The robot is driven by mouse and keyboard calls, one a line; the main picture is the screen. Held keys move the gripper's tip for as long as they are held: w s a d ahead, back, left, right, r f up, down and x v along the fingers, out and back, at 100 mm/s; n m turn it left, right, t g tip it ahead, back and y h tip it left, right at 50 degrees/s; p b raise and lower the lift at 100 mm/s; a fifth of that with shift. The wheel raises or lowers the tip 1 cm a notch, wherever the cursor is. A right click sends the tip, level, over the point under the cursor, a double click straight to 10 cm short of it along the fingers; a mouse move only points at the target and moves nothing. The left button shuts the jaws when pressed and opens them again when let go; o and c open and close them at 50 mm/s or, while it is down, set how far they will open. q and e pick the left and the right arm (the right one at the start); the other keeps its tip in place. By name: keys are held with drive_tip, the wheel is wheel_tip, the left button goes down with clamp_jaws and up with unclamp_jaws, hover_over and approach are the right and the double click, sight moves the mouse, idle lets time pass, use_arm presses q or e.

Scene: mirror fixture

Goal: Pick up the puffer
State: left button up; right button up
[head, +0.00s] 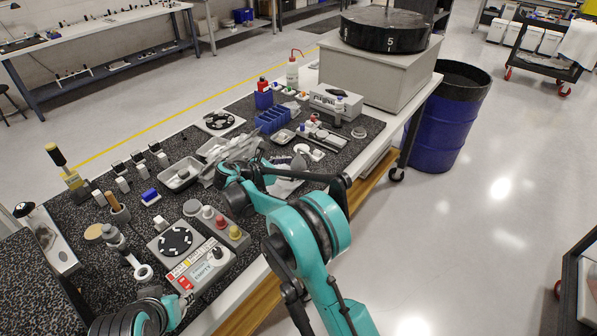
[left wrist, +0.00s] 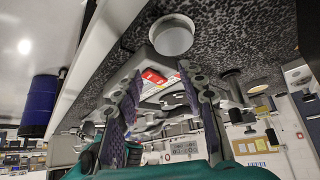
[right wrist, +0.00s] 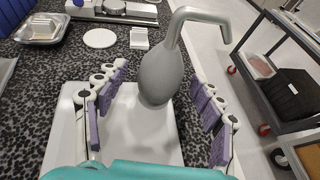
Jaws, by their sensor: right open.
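The puffer (right wrist: 156,78) is a grey rubber bulb with a bent grey nozzle at its top. In the right wrist view it stands upright on a white plate (right wrist: 65,130). My right gripper (right wrist: 158,88) is open, with one purple-padded finger row on each side of the bulb. Gaps show between the pads and the bulb. In the head view my right arm reaches over the table and partly hides the spot around the puffer (head: 299,163). My left gripper (left wrist: 160,95) looks open and empty in the left wrist view; its fingers are outside the head view.
The speckled black table mat (head: 215,115) is crowded with trays, blue bins (head: 272,121), bottles and small parts. A button panel (head: 197,270) sits at the near left. A blue barrel (head: 440,125) stands past the table's right edge.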

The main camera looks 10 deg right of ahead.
use_arm(q)
drive_tip(key=shift+d+f, duration=0.1)
drive_tip(key=shift+f, duration=0.3)
use_arm(e)
drive_tip(key=shift+x, duration=1.15)
drive_tip(key=c, duration=0.9)
use_arm(q)
drive_tip(key=shift+r, duration=0.1)
use_arm(e)
drive_tip(key=shift+r, duration=0.1)
